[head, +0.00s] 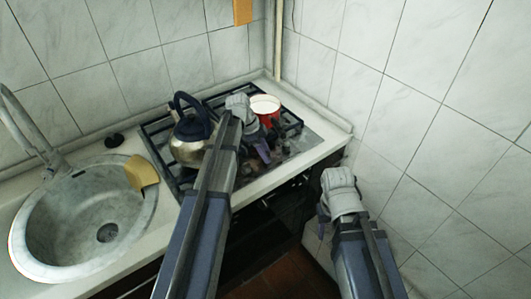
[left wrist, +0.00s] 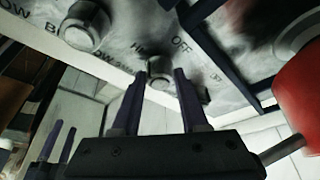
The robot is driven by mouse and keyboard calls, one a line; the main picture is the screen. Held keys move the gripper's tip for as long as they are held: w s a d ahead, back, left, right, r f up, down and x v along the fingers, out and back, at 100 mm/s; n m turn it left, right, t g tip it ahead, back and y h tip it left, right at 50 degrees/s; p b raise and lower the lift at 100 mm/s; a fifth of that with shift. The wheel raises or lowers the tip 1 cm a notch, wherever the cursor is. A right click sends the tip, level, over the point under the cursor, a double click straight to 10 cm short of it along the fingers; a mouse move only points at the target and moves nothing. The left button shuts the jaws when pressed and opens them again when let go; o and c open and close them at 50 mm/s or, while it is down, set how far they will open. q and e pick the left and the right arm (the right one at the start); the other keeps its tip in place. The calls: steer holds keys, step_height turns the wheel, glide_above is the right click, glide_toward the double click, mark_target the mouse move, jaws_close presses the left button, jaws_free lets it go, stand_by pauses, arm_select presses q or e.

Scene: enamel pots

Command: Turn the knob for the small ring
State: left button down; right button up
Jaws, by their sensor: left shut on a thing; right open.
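The stove (head: 310,137) has a metal panel with printed words, among them OFF. In the left wrist view, my left gripper (left wrist: 158,78) has its two dark fingers on either side of a grey knob (left wrist: 160,71) and is shut on it. A second knob (left wrist: 84,27) sits to the left on the same panel. In the head view, my left gripper (head: 262,150) is at the stove's front panel, and the arm partly hides the stove; I cannot make out the held knob there. My right gripper (head: 322,216) is open and empty, in front of the counter at the right.
A red pot (head: 266,106) with a white inside stands on the stove behind my left gripper. A steel kettle (head: 190,150) stands to its left. A sink (head: 80,215) with a yellow cloth (head: 142,172) on its rim is at the left. A tiled wall closes the right side.

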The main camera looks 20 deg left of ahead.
arm_select(q)
steer(key=shift+n, duration=0.3)
steer(key=n, duration=0.1)
steer(key=n+t, duration=0.1)
steer(key=n, duration=0.1)
steer(key=shift+s+y, duration=0.2)
steer(key=shift+y, duration=0.1)
steer(key=n, duration=0.2)
steer(key=n+t+y, duration=0.1)
steer(key=n, duration=0.1)
steer(key=shift+d+n+t, duration=0.15)
steer(key=shift+n+t, duration=0.15)
steer(key=n, duration=0.2)
steer(key=n+t+y, duration=0.1)
steer(key=n, duration=0.1)
steer(key=shift+d+y, duration=0.15)
steer(key=shift+y, duration=0.15)
steer(key=n+y, duration=0.1)
steer(key=n, duration=0.3)
steer(key=shift+y, duration=0.3)
steer(key=shift+n, duration=0.5)
steer(key=shift+c, duration=2.1)
jaws_free()
